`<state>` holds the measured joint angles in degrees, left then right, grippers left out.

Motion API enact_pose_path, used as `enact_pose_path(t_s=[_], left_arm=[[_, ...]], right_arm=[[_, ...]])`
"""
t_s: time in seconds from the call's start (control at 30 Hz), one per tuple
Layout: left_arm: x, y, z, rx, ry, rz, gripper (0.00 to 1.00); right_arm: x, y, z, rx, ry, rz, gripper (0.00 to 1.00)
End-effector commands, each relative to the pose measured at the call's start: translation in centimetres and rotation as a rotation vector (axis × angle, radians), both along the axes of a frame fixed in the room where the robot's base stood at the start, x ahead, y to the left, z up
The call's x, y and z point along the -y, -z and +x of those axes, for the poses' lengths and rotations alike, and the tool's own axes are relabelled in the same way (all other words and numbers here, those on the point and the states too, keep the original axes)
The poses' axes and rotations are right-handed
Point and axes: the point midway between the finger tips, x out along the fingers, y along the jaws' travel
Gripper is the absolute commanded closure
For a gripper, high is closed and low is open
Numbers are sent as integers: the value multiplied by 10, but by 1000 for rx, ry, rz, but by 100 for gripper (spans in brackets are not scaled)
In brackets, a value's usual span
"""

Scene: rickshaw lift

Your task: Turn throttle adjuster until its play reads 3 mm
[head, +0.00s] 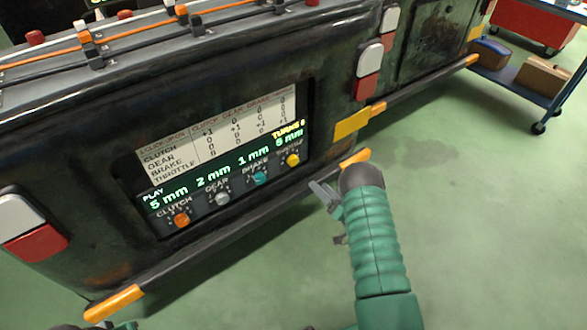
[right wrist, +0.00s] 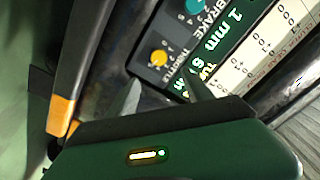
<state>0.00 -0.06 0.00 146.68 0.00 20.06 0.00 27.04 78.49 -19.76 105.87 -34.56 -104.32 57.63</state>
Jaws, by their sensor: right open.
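The throttle adjuster is a yellow knob (head: 293,160) at the right end of a row on the dark panel; it also shows in the right wrist view (right wrist: 159,58).
Left of the throttle are the teal brake knob (head: 260,178), grey gear knob (head: 222,198) and orange clutch knob (head: 182,220). A printed table (head: 220,130) sits above the readouts. A bumper with orange ends (head: 113,302) juts out below.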

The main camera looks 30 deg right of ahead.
Motion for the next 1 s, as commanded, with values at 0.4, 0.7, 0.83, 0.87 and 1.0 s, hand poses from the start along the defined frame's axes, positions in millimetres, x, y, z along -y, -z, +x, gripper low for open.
enact_pose_path(t_s=[0.4, 0.7, 0.83, 0.87, 1.0], left_arm=[[0, 46, 0, -1, 0, 0, 56], [0, 53, 0, -1, 0, 0, 56], [0, 53, 0, -1, 0, 0, 56], [0, 53, 0, -1, 0, 0, 56], [0, 53, 0, -1, 0, 0, 56]], right_arm=[[-10, 4, 107, 2, -2, -3, 41], [-11, 1, 134, -1, 1, -1, 41], [-11, 0, 134, -1, 1, -1, 41], [-11, 0, 134, -1, 1, -1, 41], [-11, 0, 134, -1, 1, -1, 56]])
